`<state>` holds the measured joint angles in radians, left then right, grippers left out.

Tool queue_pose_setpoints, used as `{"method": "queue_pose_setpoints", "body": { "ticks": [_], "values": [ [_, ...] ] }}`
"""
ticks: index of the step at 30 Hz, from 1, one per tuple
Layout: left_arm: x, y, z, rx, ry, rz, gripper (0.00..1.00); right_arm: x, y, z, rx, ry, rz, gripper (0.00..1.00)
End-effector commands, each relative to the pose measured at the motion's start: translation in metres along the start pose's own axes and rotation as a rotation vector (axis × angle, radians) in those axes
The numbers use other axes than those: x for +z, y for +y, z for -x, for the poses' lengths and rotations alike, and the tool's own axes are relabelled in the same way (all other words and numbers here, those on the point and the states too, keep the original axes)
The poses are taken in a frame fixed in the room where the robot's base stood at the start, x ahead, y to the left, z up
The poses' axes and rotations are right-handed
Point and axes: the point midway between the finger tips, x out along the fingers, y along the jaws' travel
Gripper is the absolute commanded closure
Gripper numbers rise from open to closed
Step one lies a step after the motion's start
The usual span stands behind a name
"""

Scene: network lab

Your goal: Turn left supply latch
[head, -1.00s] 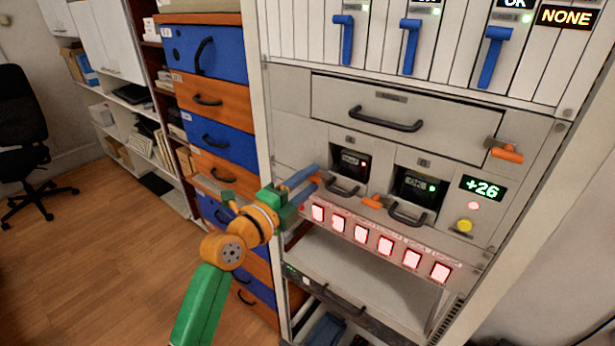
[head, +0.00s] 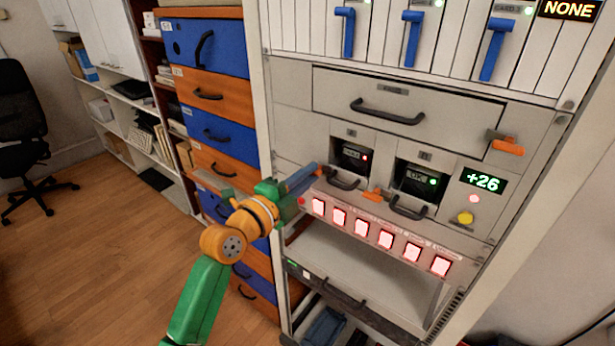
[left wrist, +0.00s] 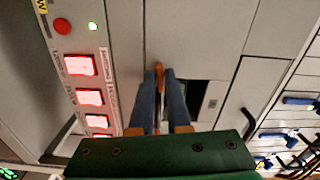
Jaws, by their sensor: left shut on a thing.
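The left supply (head: 352,158) is a dark module with a red light and a black handle, low in the rack's grey panel. Its orange latch (left wrist: 158,75) shows in the left wrist view between my blue fingertips. My left gripper (head: 315,170) is shut on the latch, at the left edge of the supply. It also shows in the left wrist view (left wrist: 160,85). The right supply (head: 418,181) has a green light, and its orange latch (head: 373,195) sits between the two modules. My right gripper is not in view.
A row of lit red-white buttons (head: 386,239) runs just below the supplies. A wide drawer (head: 400,98) with an orange latch (head: 505,143) is above. Blue and orange drawers (head: 215,93) stand left of the rack. The floor (head: 70,260) at left is clear.

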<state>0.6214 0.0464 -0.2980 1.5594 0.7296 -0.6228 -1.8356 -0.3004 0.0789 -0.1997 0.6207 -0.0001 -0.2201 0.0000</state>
Motion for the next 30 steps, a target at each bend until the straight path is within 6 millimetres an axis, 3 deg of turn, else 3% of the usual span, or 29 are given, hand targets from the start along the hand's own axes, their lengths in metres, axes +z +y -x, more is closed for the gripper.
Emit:
{"method": "queue_pose_setpoints", "body": {
  "ticks": [11, 30],
  "values": [
    [0.0, -0.001, 0.0, -0.003, 0.001, 0.336, 1.0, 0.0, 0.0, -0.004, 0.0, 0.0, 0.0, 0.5],
    [0.0, -0.003, 0.0, -0.003, 0.001, 0.945, 1.0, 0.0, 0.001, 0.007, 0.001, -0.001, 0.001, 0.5]
  ]
}}
